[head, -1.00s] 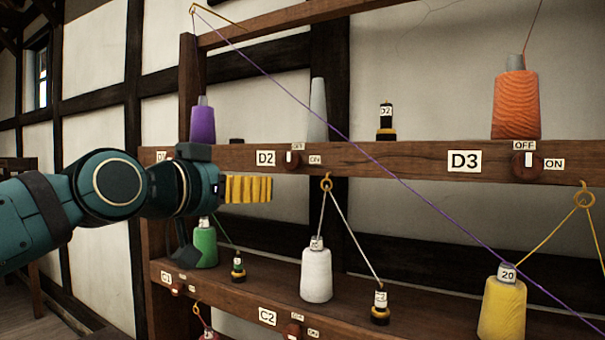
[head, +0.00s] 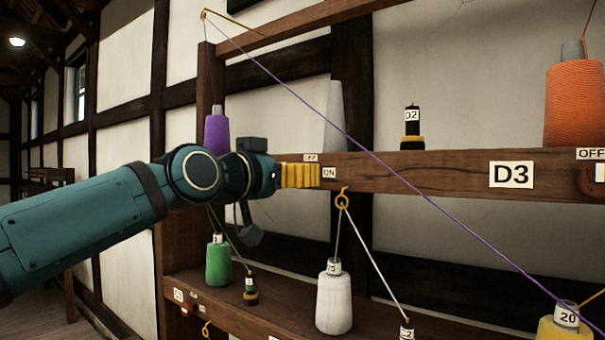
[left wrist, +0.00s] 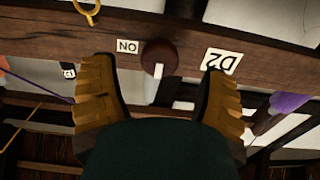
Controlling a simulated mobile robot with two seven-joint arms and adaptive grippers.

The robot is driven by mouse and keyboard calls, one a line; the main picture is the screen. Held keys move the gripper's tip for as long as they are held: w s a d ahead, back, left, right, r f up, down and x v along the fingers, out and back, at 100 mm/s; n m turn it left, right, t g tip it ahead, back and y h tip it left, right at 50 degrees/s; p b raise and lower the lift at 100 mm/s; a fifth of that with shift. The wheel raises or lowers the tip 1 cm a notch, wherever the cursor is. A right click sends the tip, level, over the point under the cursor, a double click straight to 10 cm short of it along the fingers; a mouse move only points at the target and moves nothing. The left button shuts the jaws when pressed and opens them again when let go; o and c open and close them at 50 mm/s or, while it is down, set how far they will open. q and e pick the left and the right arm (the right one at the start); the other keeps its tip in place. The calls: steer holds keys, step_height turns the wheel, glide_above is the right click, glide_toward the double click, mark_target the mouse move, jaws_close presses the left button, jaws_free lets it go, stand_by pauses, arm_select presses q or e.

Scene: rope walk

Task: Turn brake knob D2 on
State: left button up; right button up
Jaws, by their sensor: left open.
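Brake knob D2 (left wrist: 158,54) is a dark red-brown round knob on the front of the wooden rail. In the left wrist view, which is upside down, its white mark points down the picture, away from the ON label's side. The ON label (left wrist: 128,46) is left of it and the D2 label (left wrist: 221,62) right. My left gripper (head: 302,175) is in front of the rail, its yellow fingers hiding the knob and D2 label in the head view. In the left wrist view the gripper (left wrist: 160,88) is open, its fingers apart on either side below the knob, with no contact visible.
A purple thread (head: 372,153) runs diagonally across the rack. A grey cone (head: 335,118) and a black D2 bobbin (head: 411,128) stand on the rail above. A yellow ring (head: 343,202) hangs below it, with threads to a white spool (head: 334,300).

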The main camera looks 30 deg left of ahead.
arm_select(q)
steer(key=shift+w+d, duration=0.15)
steer(key=shift+w, duration=1.8)
steer(key=c, duration=1.2)
